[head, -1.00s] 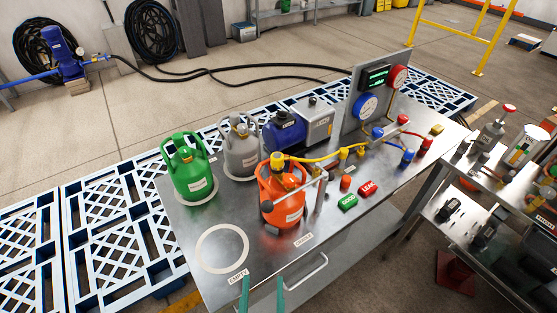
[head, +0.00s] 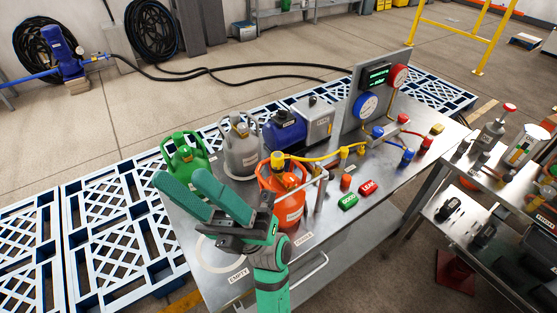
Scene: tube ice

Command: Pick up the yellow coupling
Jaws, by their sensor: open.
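The yellow coupling (head: 278,160) sits on top of the orange gas cylinder (head: 290,205), at the end of a yellow hose (head: 322,158). My gripper (head: 180,181) is open and empty, its two green fingers pointing to the upper left. It is raised over the left front of the metal bench (head: 202,279), left of the orange cylinder and apart from the coupling. My arm and gripper hide part of the green cylinder (head: 186,148) and part of the white ring (head: 212,262) by the EMPTY label.
A grey cylinder (head: 241,150), a blue pump unit (head: 284,132) and a silver box (head: 314,122) stand behind the orange cylinder. A gauge panel (head: 367,81) rises at the back right. Green (head: 347,202) and red (head: 367,187) buttons lie right of the orange cylinder.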

